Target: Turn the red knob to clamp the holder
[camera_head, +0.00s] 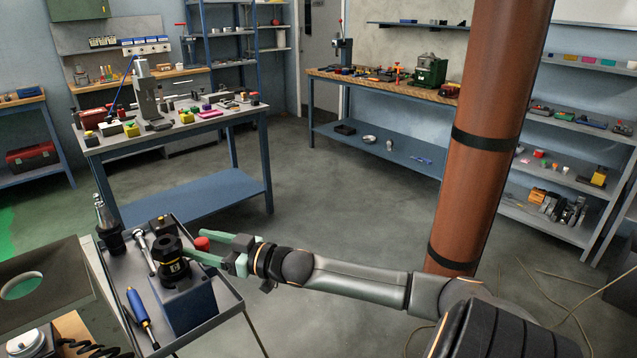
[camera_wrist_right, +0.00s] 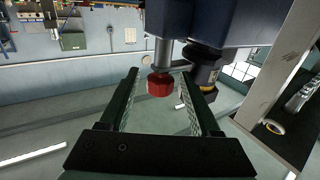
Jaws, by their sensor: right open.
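The red knob (camera_head: 202,243) sticks out of the right side of a dark blue clamping block (camera_head: 188,308) on the cart. The black holder (camera_head: 172,272) with a yellow label stands upright in the block's top. My right gripper (camera_head: 196,247) reaches in from the right, its green fingers open on either side of the knob. In the right wrist view the knob (camera_wrist_right: 160,84) sits between the fingertips on its grey shaft, with gaps showing on both sides. The holder (camera_wrist_right: 206,70) shows behind the right finger there. My left gripper is out of view.
The grey cart tray (camera_head: 222,308) also carries a blue-handled screwdriver (camera_head: 140,312), a wrench (camera_head: 141,242) and another tool holder (camera_head: 109,232) at its far left. A blue workbench (camera_head: 200,190) stands behind.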

